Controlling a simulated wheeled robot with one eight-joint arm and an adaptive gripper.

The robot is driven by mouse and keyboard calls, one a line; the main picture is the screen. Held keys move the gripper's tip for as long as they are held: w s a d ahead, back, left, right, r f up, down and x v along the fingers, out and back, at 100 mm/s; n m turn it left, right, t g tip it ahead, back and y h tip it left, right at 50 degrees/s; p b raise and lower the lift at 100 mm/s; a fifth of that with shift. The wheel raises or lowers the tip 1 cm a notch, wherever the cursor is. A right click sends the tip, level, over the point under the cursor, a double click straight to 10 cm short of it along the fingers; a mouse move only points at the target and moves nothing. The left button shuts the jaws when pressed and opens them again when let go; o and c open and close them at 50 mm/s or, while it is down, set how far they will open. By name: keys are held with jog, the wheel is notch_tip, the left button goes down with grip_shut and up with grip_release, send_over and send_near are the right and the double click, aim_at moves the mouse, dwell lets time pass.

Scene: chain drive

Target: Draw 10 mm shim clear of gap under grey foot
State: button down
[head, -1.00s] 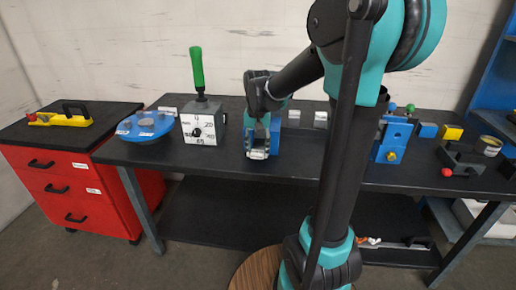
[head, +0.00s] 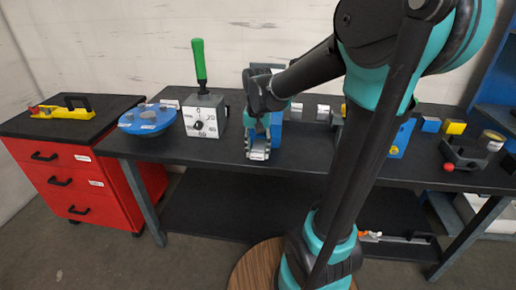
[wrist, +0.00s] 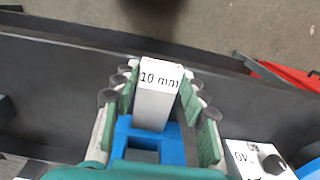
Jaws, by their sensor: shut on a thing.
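The 10 mm shim (wrist: 155,95) is a pale grey block with a "10 mm" label, between the two finger pads of my gripper (wrist: 157,78) in the wrist view. My gripper is shut on it. A blue U-shaped piece (wrist: 173,147) adjoins the shim's lower end in that view; I cannot tell if they are joined. In the head view my gripper (head: 258,150) points down over the bench's front part, with the shim's pale end low between the fingers. A blue body (head: 277,125) shows just behind it. The grey foot and its gap cannot be made out.
The dial box (head: 203,122) with a green handle stands left of my gripper, and a blue round fixture (head: 147,118) farther left. A black clamp (head: 466,155) and small blocks stand at the right. The bench (head: 215,162) is clear in front of the dial box.

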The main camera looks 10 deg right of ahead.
jog(key=shift+s+a, duration=0.25)
jog(key=shift+s, duration=0.45)
jog(key=shift+s+a, duration=0.2)
jog(key=shift+s, duration=0.5)
